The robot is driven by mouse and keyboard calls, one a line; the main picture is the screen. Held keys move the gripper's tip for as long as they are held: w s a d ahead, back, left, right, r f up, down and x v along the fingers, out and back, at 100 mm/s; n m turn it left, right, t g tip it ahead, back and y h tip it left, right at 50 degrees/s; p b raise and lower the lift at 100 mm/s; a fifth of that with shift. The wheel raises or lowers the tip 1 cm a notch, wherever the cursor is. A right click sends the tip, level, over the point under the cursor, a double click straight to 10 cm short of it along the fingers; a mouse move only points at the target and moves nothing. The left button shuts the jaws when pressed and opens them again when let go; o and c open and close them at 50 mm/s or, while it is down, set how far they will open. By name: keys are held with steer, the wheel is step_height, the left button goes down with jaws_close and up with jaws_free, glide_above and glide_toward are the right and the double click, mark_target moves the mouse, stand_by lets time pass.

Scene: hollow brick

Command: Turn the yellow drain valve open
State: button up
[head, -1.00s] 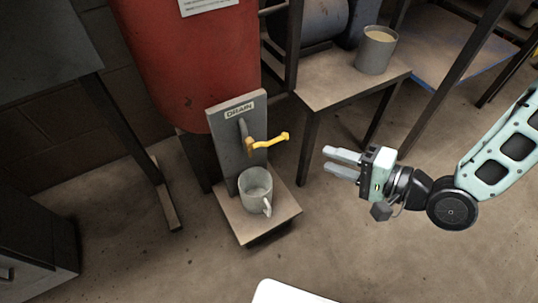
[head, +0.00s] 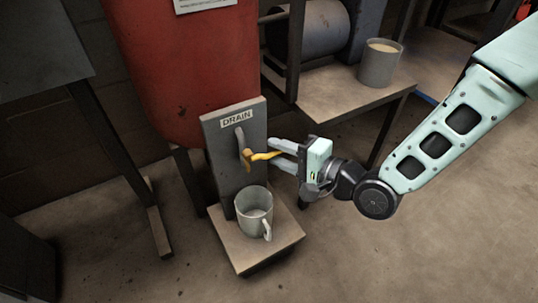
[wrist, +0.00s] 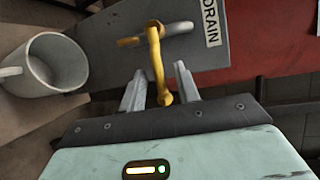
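The yellow drain valve (head: 262,156) has a lever handle and sits on a short pipe on the grey panel labelled DRAIN. Its handle points right, towards my gripper (head: 277,155). In the wrist view the yellow valve (wrist: 155,58) shows with its handle end between the two fingers of my gripper (wrist: 156,84). The fingers are apart, with a gap seen on each side of the handle. A grey mug (head: 254,212) stands upright on the small platform below the valve; the mug also shows at left in the wrist view (wrist: 52,64).
A red tank (head: 190,80) stands behind the panel (head: 222,150). A bench (head: 335,103) at the right holds a grey cup (head: 381,64) of pale content. The platform (head: 233,250) juts out under the mug. The floor at lower right is clear.

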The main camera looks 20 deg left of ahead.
mark_target(278, 152)
steer(key=shift+b+x, duration=0.45)
steer(key=shift+x, duration=1.2)
jaws_close()
steer(key=shift+r, duration=0.1)
